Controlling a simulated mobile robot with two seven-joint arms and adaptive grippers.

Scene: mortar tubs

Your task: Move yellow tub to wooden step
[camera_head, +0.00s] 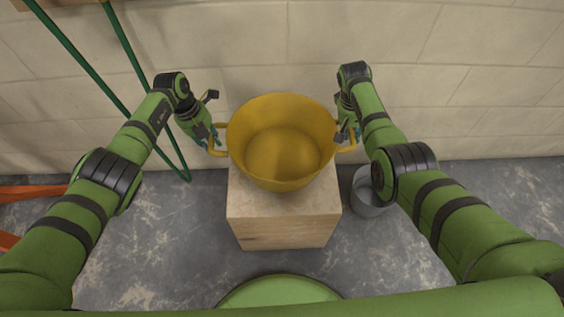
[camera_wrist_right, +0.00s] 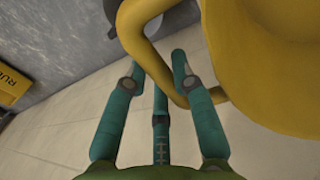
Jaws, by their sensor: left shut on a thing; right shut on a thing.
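The yellow tub (camera_head: 281,150) is upright and empty, over the wooden step (camera_head: 285,226) in the head view. I cannot tell from above whether its base touches the step. My left gripper (camera_head: 212,141) is shut on the tub's left handle. My right gripper (camera_head: 347,137) is shut on the right handle. In the right wrist view, the yellow handle (camera_wrist_right: 150,62) passes between the teal fingers of my right gripper (camera_wrist_right: 158,72), and the tub wall (camera_wrist_right: 275,70) fills the right side. The tub hides the back of the step's top.
A grey bucket (camera_head: 369,196) stands on the floor just right of the step. A green-legged frame (camera_head: 97,82) leans at the left by the block wall (camera_head: 240,40). Orange bars (camera_head: 30,193) lie at the far left. Floor in front of the step is clear.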

